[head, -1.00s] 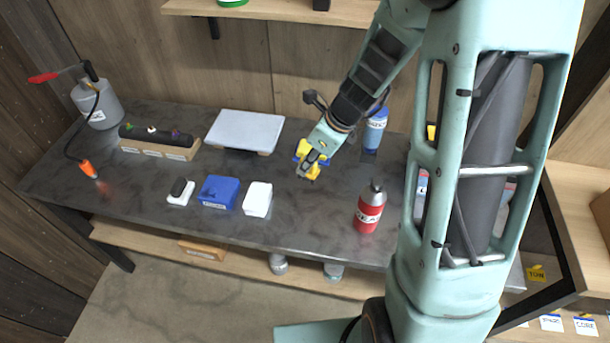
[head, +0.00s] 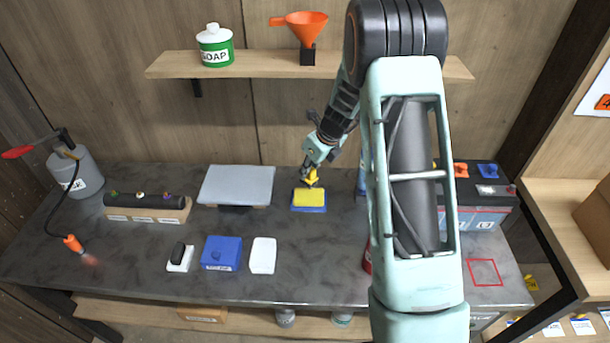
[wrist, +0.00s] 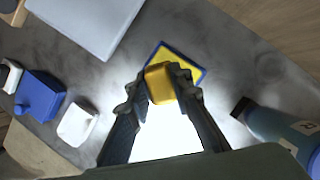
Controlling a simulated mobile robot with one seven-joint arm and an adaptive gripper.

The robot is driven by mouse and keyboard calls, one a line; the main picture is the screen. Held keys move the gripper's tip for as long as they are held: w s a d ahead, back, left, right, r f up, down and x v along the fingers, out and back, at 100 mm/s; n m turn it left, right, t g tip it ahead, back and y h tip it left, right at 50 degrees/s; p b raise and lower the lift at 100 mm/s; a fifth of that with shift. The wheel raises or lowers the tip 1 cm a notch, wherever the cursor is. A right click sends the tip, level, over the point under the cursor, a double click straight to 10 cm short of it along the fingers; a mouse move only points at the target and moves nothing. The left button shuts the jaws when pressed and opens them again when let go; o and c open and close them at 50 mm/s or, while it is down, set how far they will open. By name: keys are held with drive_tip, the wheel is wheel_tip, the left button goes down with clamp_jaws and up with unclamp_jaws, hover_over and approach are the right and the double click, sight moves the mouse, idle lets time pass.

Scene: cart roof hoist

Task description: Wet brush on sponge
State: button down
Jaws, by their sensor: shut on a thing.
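The sponge is a yellow block (head: 309,197) on a blue tray (head: 309,209) at the middle of the dark bench. It also shows in the wrist view, where its yellow top (wrist: 188,60) lies just beyond my fingers. My gripper (head: 311,172) is above the sponge's back part. It is shut on a yellow thing, likely the brush handle (wrist: 159,84), which sits between the two fingers. The bristle end of the brush is hidden. I cannot tell whether the brush touches the sponge.
A pale flat board (head: 237,186) stands left of the sponge. A blue box (head: 221,253) and a white block (head: 263,256) lie in front. A blue bottle (wrist: 270,125) stands close on the right. A shelf (head: 270,65) with a soap jar and funnel hangs behind.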

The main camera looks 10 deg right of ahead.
sight(309, 180)
drive_tip(key=shift+w+d+f, duration=0.15)
drive_tip(key=shift+w, duration=0.5)
drive_tip(key=shift+w+f+m, duration=0.2)
drive_tip(key=shift+m, duration=0.1)
drive_tip(key=shift+f+b, duration=2.45)
drive_tip(key=shift+f, duration=0.4)
drive_tip(key=shift+s+d+f, duration=0.1)
drive_tip(key=shift+f, duration=0.5)
drive_tip(key=shift+r, duration=0.15)
wheel_tip(309, 180, up, 7)
drive_tip(key=p, duration=0.5)
drive_tip(key=shift+p, duration=0.3)
